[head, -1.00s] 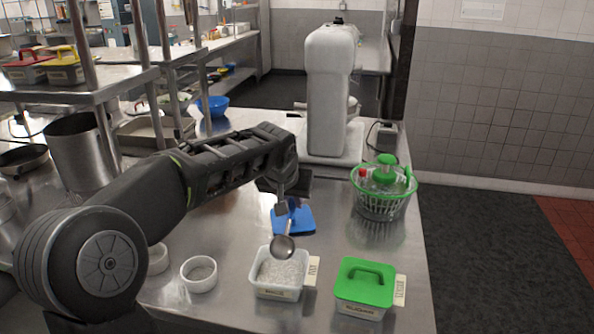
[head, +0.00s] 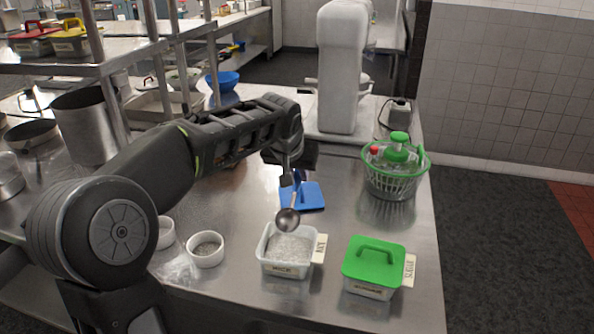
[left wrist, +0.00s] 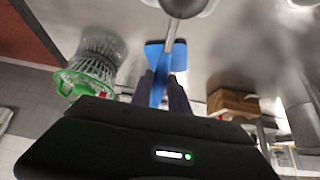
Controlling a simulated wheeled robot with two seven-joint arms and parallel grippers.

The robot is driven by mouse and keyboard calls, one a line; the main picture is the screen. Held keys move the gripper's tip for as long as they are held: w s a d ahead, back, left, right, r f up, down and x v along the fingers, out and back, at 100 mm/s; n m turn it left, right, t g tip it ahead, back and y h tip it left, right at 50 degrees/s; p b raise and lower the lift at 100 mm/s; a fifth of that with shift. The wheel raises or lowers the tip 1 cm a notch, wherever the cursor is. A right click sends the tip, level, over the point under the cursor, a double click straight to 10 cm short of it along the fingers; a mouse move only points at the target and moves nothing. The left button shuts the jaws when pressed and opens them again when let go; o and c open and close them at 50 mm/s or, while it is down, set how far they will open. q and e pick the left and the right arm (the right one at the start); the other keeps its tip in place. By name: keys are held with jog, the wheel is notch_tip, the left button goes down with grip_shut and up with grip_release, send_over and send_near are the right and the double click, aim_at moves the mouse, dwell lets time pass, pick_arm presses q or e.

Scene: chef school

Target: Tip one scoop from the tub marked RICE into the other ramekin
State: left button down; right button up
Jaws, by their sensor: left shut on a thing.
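My left gripper (head: 295,178) is shut on the blue handle (left wrist: 159,90) of a metal scoop (head: 288,220). Pale grains lie in the tub. I cannot tell whether the bowl holds anything. One white ramekin (head: 206,258) stands left of the tub with greyish contents. Another ramekin (head: 166,234) is behind it, partly hidden by my left arm, its inside not clear. My right gripper is out of view.
A tub with a green lid (head: 374,262) stands right of the rice tub. A blue lid (head: 310,200) lies flat behind it. A green salad spinner (head: 395,172) and a white mixer (head: 340,70) stand farther back. Metal shelving and pots fill the left.

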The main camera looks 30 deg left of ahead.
aim_at(295, 189)
pick_arm(q)
jog(key=f+b, duration=0.2)
jog(key=s+f+b, duration=0.1)
jog(key=f+b, duration=0.1)
jog(key=f, duration=0.1)
jog(key=s+f+b, duration=0.1)
jog(key=f+b, duration=0.1)
jog(key=f, duration=0.1)
jog(key=shift+d, duration=0.35)
jog(key=shift+s+d+r+p, duration=0.1)
jog(key=shift+s+r+p, duration=0.15)
jog(key=shift+r+p, duration=0.4)
notch_tip(295, 189, up, 4)
jog(key=p, duration=0.2)
jog(key=shift+r+p, duration=0.2)
jog(key=shift+p, duration=0.2)
jog(key=shift+w+a+r+p, duration=0.1)
jog(key=shift+w+r+p, duration=0.1)
jog(key=shift+r+p, duration=0.5)
jog(key=shift+w+a+r+p, duration=0.1)
jog(key=shift+w+r+p, duration=0.15)
jog(key=shift+r+p, duration=0.4)
jog(key=shift+w+a+r+p, duration=0.1)
jog(key=shift+w+r+p, duration=0.1)
jog(key=shift+r+p, duration=0.45)
jog(key=shift+r, duration=0.2)
